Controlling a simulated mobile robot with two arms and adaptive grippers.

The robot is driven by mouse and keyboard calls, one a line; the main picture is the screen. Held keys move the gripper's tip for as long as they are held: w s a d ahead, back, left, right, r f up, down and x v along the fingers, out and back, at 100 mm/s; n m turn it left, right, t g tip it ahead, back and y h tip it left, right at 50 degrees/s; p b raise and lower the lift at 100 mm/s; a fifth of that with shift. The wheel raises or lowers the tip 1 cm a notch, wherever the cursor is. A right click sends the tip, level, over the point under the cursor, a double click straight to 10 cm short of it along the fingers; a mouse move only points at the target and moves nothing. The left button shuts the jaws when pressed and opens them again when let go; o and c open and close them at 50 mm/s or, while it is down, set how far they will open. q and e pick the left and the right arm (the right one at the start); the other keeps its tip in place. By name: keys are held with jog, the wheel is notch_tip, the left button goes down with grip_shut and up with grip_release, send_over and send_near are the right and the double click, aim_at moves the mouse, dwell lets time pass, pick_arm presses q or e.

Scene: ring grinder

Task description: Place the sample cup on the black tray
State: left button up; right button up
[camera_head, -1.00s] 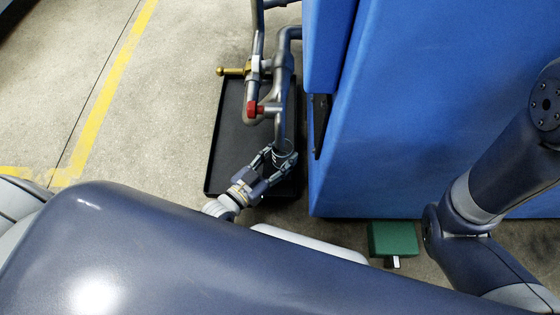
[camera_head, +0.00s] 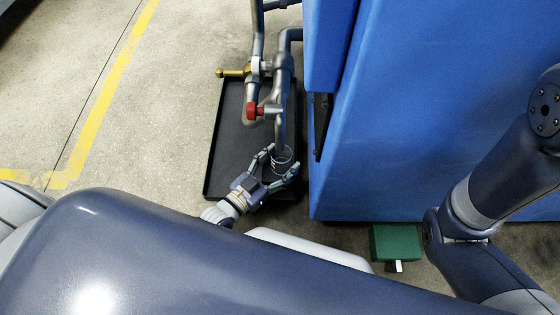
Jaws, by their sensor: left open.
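The black tray (camera_head: 232,150) lies on the floor beside the blue machine, under metal pipes. The sample cup (camera_head: 283,158) is a small clear cup below the end of the pipe, over the right part of the tray. I cannot tell for certain whether it rests on the tray. My left gripper (camera_head: 280,162) is open, its fingers spread on either side of the cup. The fingers hide part of the cup's sides. My right arm shows at the right, but its gripper is out of view.
Metal pipes (camera_head: 283,80) with a red valve (camera_head: 253,111) and a brass handle (camera_head: 232,72) hang over the tray. The blue machine (camera_head: 430,110) blocks the right side. A green block (camera_head: 396,243) sits near its base. The floor (camera_head: 160,120) at left is clear.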

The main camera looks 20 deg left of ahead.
pick_arm(q)
jog(key=shift+s+r, duration=0.15)
jog(key=shift+r, duration=0.05)
jog(key=p+v, duration=0.5)
jog(key=v, duration=0.5)
jog(key=shift+s+a, duration=0.2)
jog(key=shift+s, duration=0.05)
jog(key=shift+s+a+f, duration=0.1)
jog(key=shift+s+a, duration=0.1)
jog(key=shift+s, duration=0.35)
